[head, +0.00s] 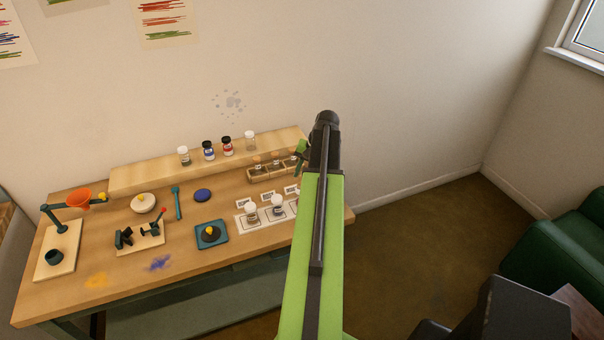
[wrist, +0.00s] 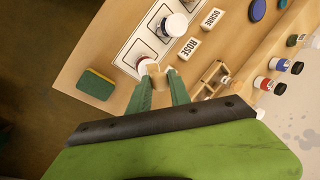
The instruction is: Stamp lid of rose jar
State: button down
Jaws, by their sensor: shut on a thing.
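In the wrist view my gripper (wrist: 163,84) is shut on a small tan wooden piece, the stamp (wrist: 160,97). It is over the near end of the white jar mat (wrist: 133,52), close to a jar (wrist: 146,65) with a reddish band. I cannot tell whether they touch. A white-lidded jar (wrist: 176,26) stands further along, near the ROSE card (wrist: 188,48).
A wooden rack (head: 272,171) stands behind the cards. Several jars, one with a blue label (head: 208,151), stand on the rear shelf. A yellow-green sponge (wrist: 95,84) lies near the table end. A blue tray (head: 212,235) with a dark mound and a funnel stand (head: 58,250) lie left.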

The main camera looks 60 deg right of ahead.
jog(key=shift+f+b, duration=0.55)
jog(key=shift+b, duration=0.05)
dwell(1.4)
notch_tip(320, 180, up, 7)
jog(key=p, duration=0.7)
jog(key=shift+r, duration=0.1)
